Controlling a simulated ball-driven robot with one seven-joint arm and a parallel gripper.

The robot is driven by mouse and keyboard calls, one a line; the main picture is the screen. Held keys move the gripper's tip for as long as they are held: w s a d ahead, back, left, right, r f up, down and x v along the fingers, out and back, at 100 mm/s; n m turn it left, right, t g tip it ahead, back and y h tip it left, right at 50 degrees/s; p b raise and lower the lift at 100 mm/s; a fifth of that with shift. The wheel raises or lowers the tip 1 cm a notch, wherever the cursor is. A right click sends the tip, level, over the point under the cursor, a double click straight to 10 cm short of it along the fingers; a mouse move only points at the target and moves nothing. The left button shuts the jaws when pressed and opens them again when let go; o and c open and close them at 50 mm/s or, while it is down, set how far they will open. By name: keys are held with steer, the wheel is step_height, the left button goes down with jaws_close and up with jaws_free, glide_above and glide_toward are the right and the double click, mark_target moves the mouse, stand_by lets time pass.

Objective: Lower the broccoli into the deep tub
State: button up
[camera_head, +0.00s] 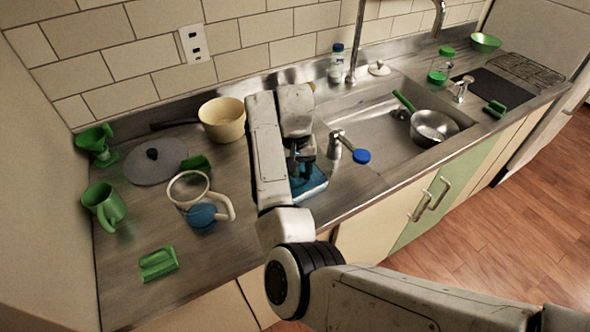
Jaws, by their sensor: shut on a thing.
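My gripper (301,170) points down over the blue tub (313,190), which stands on the counter left of the sink. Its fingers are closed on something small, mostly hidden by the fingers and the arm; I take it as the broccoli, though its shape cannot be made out. My arm hides the tub's left side. I cannot tell how deep the held thing sits or whether it touches the tub.

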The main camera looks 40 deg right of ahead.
steer(key=shift+f, duration=0.4)
steer(key=o, duration=1.2)
step_height(320, 180, up, 11)
steer(key=shift+f, duration=0.1)
